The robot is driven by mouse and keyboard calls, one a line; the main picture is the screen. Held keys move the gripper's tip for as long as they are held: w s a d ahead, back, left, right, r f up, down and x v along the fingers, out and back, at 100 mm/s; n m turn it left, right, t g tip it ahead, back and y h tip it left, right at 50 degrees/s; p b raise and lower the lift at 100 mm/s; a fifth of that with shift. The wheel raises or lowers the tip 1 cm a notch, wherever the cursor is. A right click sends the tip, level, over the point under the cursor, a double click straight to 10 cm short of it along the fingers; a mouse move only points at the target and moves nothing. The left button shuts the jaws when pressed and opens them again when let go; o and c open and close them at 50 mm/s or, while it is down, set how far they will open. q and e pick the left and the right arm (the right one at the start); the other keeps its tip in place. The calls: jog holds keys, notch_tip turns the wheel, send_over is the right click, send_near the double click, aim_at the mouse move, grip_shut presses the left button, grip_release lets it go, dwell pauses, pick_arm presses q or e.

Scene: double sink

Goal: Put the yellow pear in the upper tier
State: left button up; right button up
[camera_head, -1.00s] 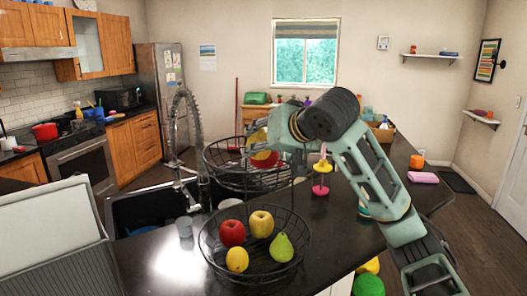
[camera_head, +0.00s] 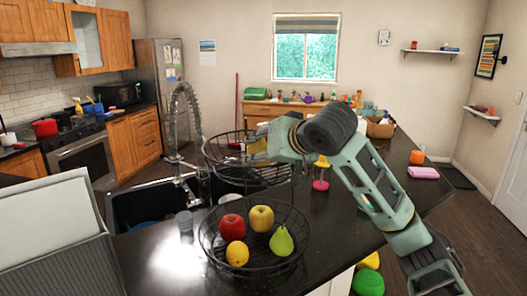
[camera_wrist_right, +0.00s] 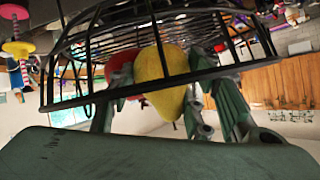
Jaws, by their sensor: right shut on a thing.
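The yellow pear (camera_wrist_right: 163,82) is held between the fingers of my right gripper (camera_head: 256,147). In the head view only a small yellow part of the pear (camera_head: 258,144) shows, at the upper tier. The upper tier (camera_head: 222,171) is a black wire basket above the lower one. In the right wrist view its rim (camera_wrist_right: 75,104) crosses in front of the pear, and a red fruit (camera_wrist_right: 121,78) is beside the pear. Whether the pear touches the basket floor is hidden. My left gripper is not in view.
A tall faucet (camera_head: 172,120) and the sink (camera_head: 122,212) are to the left. The black counter (camera_head: 165,268) is clear in front.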

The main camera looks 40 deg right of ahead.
jog(key=o, duration=1.2)
jog(key=shift+r, duration=0.15)
jog(key=shift+r+p, duration=0.3)
jog(key=shift+r, duration=0.1)
jog(key=b+v, duration=0.2)
jog(key=v, duration=0.9)
jog(key=shift+w+r, duration=0.1)
jog(key=shift+r, duration=0.05)
jog(key=shift+s+a+r, duration=0.1)
jog(key=shift+s+r, duration=0.15)
jog(key=shift+s, duration=0.35)
